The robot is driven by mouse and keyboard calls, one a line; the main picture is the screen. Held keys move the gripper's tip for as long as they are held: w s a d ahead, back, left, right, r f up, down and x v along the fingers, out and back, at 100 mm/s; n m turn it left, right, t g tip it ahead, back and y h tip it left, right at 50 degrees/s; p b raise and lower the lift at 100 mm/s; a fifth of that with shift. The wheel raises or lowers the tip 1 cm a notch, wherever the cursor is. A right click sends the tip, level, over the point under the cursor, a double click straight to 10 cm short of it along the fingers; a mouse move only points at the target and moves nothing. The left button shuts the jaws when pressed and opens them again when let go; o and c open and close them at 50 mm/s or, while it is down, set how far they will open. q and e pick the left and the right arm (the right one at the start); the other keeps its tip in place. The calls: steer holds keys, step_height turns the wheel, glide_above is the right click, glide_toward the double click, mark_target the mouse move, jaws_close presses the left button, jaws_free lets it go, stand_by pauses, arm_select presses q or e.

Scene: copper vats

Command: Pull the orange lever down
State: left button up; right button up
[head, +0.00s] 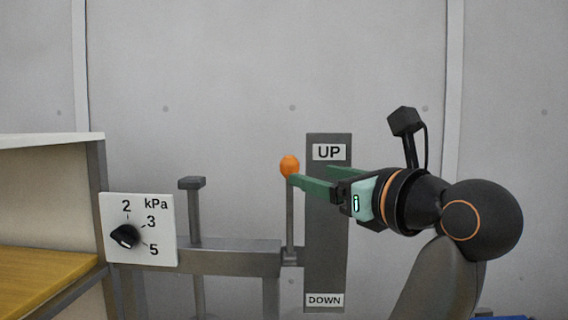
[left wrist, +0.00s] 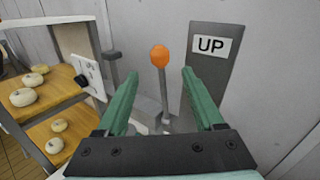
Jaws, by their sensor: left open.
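The lever has an orange ball knob (head: 289,166) on a thin grey rod, which stands upright from a metal frame. The knob is level with the UP label (head: 329,152) at the top of a dark plate; the DOWN label (head: 324,300) is at its foot. My left gripper (head: 310,175) is open, with green fingers pointing at the lever. In the left wrist view the orange knob (left wrist: 160,55) shows just above and between the open fingertips (left wrist: 160,76), and the rod runs down between them. I cannot tell whether a finger touches it. My right gripper is not in view.
A white kPa dial panel (head: 138,229) and a grey T-shaped post (head: 192,210) stand left of the lever. A shelf with wooden boards (head: 40,285) is at far left; round pale items (left wrist: 25,97) lie on it. A grey wall is behind.

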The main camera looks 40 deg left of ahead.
mark_target(283, 165)
arm_select(q)
steer(key=p+x, duration=0.3)
steer(key=x, duration=0.8)
steer(key=shift+a+r, duration=0.1)
steer(key=shift+w+a, duration=0.25)
steer(key=shift+a, duration=0.3)
steer(key=shift+c, duration=0.3)
jaws_close()
stand_by(0.4)
